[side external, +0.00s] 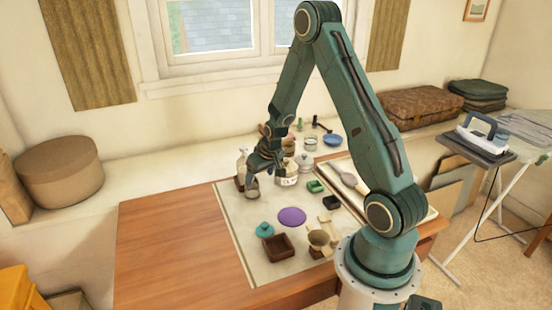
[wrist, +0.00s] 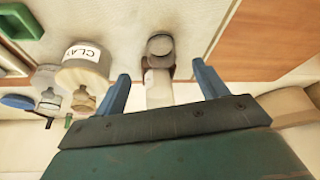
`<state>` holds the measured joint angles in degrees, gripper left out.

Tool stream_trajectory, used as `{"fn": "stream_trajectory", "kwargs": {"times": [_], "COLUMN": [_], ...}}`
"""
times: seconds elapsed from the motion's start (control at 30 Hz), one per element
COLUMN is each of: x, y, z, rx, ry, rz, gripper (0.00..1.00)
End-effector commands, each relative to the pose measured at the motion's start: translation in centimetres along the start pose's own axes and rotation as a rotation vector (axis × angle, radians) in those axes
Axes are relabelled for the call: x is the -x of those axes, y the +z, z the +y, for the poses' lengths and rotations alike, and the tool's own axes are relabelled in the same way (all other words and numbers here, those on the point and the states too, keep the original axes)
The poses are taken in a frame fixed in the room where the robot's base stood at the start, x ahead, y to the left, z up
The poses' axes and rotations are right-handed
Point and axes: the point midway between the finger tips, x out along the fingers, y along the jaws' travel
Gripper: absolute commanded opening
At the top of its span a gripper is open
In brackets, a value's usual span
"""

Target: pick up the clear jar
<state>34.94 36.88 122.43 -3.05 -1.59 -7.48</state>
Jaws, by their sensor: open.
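A small greyish, see-through jar (side external: 252,190), which looks like the clear jar, stands on the pale mat just below my gripper (side external: 256,168). In the wrist view the jar (wrist: 160,46) is just beyond the fingertips of my gripper (wrist: 161,72), near the middle of the gap. The fingers are apart with nothing gripped. A pale bottle (wrist: 158,88) with a brown base shows between the fingers in the wrist view, behind the jar. In the side view this bottle (side external: 241,160) stands left of my gripper, partly hidden.
A cream tub marked CLAY (wrist: 84,68) stands close beside one finger. The wooden table (side external: 165,250) is bare at left.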

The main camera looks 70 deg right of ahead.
Motion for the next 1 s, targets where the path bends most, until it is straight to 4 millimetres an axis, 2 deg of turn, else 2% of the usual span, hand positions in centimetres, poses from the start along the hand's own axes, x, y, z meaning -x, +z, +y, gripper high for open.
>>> {"fn": "stream_trajectory", "kwargs": {"times": [0.2, 0.4, 0.83, 1.0], "x": [-2.6, -4.3, -5.1, -6.2], "y": [0.1, 0.0, 0.0, 0.1], "z": [0.0, 0.0, 0.0, -0.1], "rx": [0.0, 0.0, 0.0, 0.0], "ry": [0.0, 0.0, 0.0, 0.0], "rz": [-0.001, -0.001, 0.0, -0.001], "gripper": [0.72, 0.72, 0.72, 0.72]}}
